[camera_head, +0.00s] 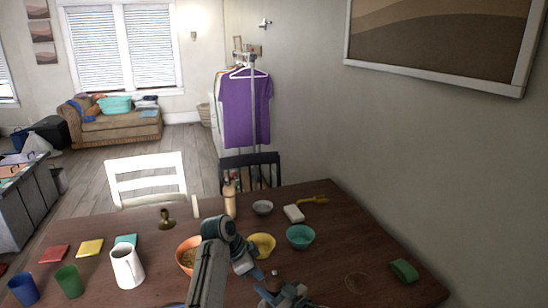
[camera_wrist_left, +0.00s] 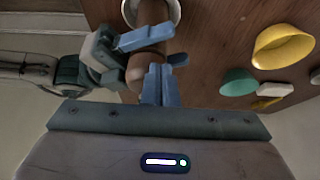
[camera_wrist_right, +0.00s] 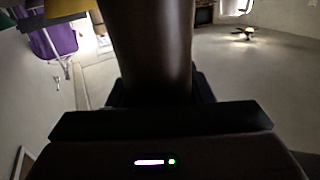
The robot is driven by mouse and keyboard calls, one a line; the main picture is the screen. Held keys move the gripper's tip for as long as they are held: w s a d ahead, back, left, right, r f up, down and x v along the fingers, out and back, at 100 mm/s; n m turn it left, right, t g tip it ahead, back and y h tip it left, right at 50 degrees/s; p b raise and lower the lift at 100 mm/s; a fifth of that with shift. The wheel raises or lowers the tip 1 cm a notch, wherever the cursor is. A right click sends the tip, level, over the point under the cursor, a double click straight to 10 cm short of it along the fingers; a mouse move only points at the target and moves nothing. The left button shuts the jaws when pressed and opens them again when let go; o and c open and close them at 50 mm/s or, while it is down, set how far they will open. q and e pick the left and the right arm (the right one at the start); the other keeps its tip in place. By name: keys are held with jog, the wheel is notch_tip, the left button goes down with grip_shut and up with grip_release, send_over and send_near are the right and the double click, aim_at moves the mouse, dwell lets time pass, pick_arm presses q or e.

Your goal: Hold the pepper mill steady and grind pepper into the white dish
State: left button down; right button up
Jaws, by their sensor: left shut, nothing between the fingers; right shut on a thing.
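The brown pepper mill (camera_wrist_left: 138,72) is in the left wrist view, between the two grippers; it fills the middle of the right wrist view (camera_wrist_right: 150,45). My right gripper (camera_wrist_left: 150,40) is shut around the mill. My left gripper (camera_wrist_left: 157,84) is shut and empty, its blue fingertips close beside the mill; I cannot tell if they touch. A pale round dish (camera_wrist_left: 176,14), probably the white dish, shows at the top edge, partly hidden behind mill and fingers. In the head view only the small mill top (camera_head: 275,275) shows; my arms crowd around it and the dish is hidden.
On the dark table, an orange bowl (camera_head: 184,262), yellow bowl (camera_head: 262,245) and teal bowl (camera_head: 300,238) surround my arms. A small grey bowl (camera_head: 263,207), bottle (camera_head: 230,200) and white block (camera_head: 293,213) stand behind. A white pitcher (camera_head: 127,270) is left; the wall borders the right.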

aim_at(269, 289)
dwell(0.5)
pick_arm(q)
notch_tip(269, 289, up, 6)
jog(key=shift+a, duration=0.35)
dwell(0.4)
jog(key=s+d+f, duration=0.1)
jog(key=s+f, duration=0.2)
jog(key=f, duration=0.3)
jog(key=shift+s+d, duration=0.15)
jog(key=shift+s, duration=0.05)
dwell(0.5)
jog(key=shift+w+d, duration=0.2)
jog(key=shift+d, duration=0.05)
dwell(0.6)
